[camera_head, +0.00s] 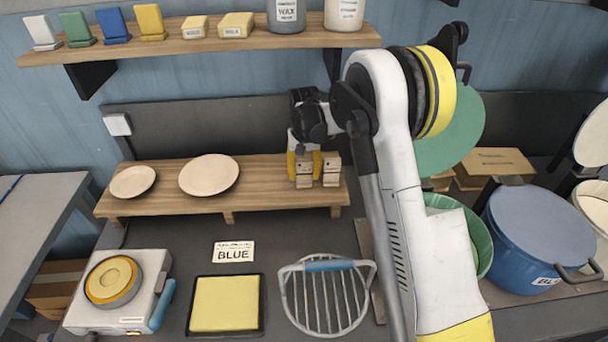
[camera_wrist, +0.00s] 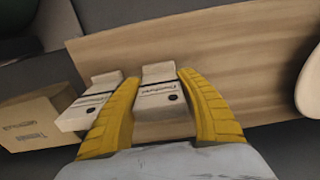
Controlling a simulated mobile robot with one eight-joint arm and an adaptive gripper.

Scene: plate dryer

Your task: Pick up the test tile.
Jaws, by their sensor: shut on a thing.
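A pale, cream-coloured test tile (camera_wrist: 159,99) with a dark line, small print and a black dot sits between my gripper's yellow fingers in the wrist view. My gripper (camera_wrist: 159,105) is shut on it, one finger at each side. In the head view my gripper (camera_head: 304,167) reaches down to the right end of the low wooden riser, with the held tile (camera_head: 304,181) between the fingers. I cannot tell whether the tile touches the riser. A second similar tile (camera_head: 331,169) stands close beside it; it also shows left of the fingers in the wrist view (camera_wrist: 90,106).
The wooden riser (camera_head: 260,176) also bears two round plates (camera_head: 209,174) (camera_head: 132,181). A wire rack (camera_head: 325,297), a yellow pad (camera_head: 224,304) and a BLUE card (camera_head: 234,252) lie in front. Blue (camera_head: 540,240) and green buckets stand right. A shelf (camera_head: 200,42) hangs above.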

